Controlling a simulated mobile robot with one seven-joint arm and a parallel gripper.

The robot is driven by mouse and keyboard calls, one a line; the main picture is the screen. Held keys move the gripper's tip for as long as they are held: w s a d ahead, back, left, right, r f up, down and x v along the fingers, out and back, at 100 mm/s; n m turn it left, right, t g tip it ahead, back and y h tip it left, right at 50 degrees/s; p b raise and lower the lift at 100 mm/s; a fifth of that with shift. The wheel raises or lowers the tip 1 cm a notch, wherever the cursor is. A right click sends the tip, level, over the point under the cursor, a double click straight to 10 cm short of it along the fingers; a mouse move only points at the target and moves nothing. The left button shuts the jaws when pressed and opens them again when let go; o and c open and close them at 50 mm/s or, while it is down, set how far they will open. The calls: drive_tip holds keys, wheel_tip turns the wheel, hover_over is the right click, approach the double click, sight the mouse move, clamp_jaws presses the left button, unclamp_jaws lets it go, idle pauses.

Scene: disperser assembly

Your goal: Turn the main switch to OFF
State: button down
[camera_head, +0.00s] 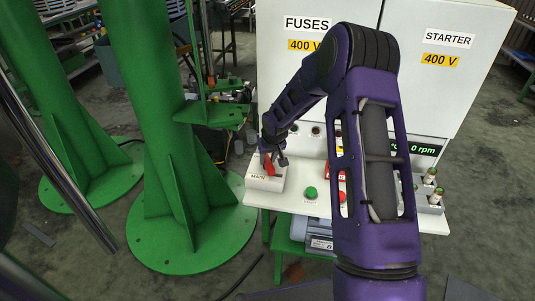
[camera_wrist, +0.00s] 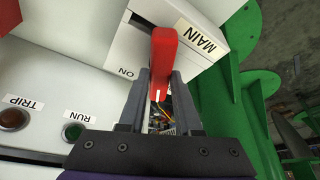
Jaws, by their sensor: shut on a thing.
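The main switch is a white box (camera_head: 258,180) labelled MAIN at the left end of the control panel, with a red handle (camera_head: 268,166). In the wrist view the red handle (camera_wrist: 162,62) stands between the fingers of my gripper (camera_wrist: 160,82), which is shut on it. The white box (camera_wrist: 203,22) there shows the words MAIN and ON; the handle lies between these two labels. No OFF label is visible. In the head view my gripper (camera_head: 273,160) is at the box, and my purple arm covers part of the panel.
A green START button (camera_head: 310,193) and red buttons are right of the switch. TRIP (camera_wrist: 14,118) and RUN (camera_wrist: 72,132) lamps show nearby. Fuse and starter cabinets (camera_head: 310,70) stand behind. A green column (camera_head: 165,120) stands at left. A display (camera_head: 424,149) reads 0 rpm.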

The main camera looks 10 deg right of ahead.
drive_tip(key=n+p, duration=0.1)
drive_tip(key=n+y+p, duration=0.1)
drive_tip(key=n, duration=0.1)
drive_tip(key=shift+d+r+n+y+p, duration=0.1)
drive_tip(key=shift+r+n+y+p, duration=0.05)
drive_tip(key=shift+n+y+p, duration=0.2)
drive_tip(key=n+g+p, duration=0.1)
drive_tip(key=n, duration=0.1)
drive_tip(key=shift+d+n+y, duration=0.1)
drive_tip(key=shift+n+y, duration=0.25)
drive_tip(key=n, duration=0.2)
drive_tip(key=n+g+y, duration=0.1)
drive_tip(key=shift+w+f+b, duration=0.15)
drive_tip(key=shift+f+b, duration=0.1)
drive_tip(key=shift+b, duration=0.1)
drive_tip(key=shift+n+g+b, duration=0.4)
drive_tip(key=shift+n+b, duration=0.05)
drive_tip(key=shift+n, duration=0.95)
drive_tip(key=c, duration=0.6)
unclamp_jaws()
drive_tip(key=shift+r, duration=0.1)
